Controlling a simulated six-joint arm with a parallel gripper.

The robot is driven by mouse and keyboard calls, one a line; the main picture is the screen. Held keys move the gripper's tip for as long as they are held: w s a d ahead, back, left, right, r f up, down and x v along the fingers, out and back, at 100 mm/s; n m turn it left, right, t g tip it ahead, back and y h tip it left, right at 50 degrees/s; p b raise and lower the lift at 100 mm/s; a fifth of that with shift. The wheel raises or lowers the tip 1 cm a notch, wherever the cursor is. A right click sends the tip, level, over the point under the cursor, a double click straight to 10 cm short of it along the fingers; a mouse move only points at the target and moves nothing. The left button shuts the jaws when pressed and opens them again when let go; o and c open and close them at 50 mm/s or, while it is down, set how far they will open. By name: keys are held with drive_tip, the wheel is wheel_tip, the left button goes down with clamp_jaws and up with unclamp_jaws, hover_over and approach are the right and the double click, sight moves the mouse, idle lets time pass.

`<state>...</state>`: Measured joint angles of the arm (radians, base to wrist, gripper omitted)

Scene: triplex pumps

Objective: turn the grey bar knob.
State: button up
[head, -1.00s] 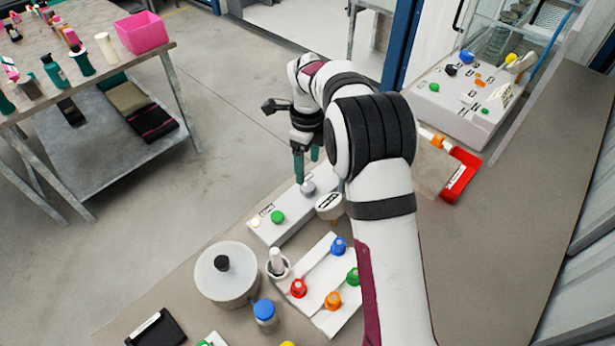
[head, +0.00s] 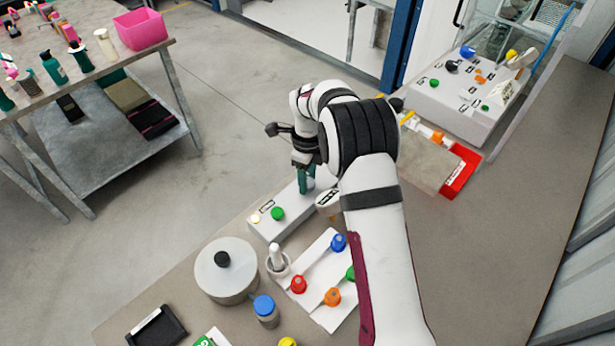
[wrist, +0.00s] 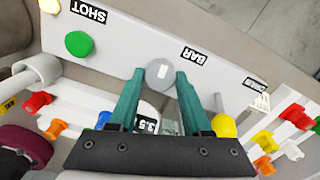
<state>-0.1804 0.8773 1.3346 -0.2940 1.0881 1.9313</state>
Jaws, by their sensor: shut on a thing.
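The grey bar knob (wrist: 159,73) is a round grey knob with a white mark on its face. It sits on a pale panel (wrist: 220,80) beside the label BAR. My gripper (wrist: 158,80) has its two green fingers closed on either side of the knob in the wrist view. In the head view my gripper (head: 304,188) points down at the far end of the panel (head: 270,232), and its fingers partly hide the knob.
A green button (wrist: 78,44), labelled SHOT, is on the same panel. A round gauge (head: 327,202) stands close beside the panel. A valve board with coloured knobs (head: 318,275) and a lidded pot (head: 226,272) are nearer. The counter at right is mostly clear.

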clamp_jaws()
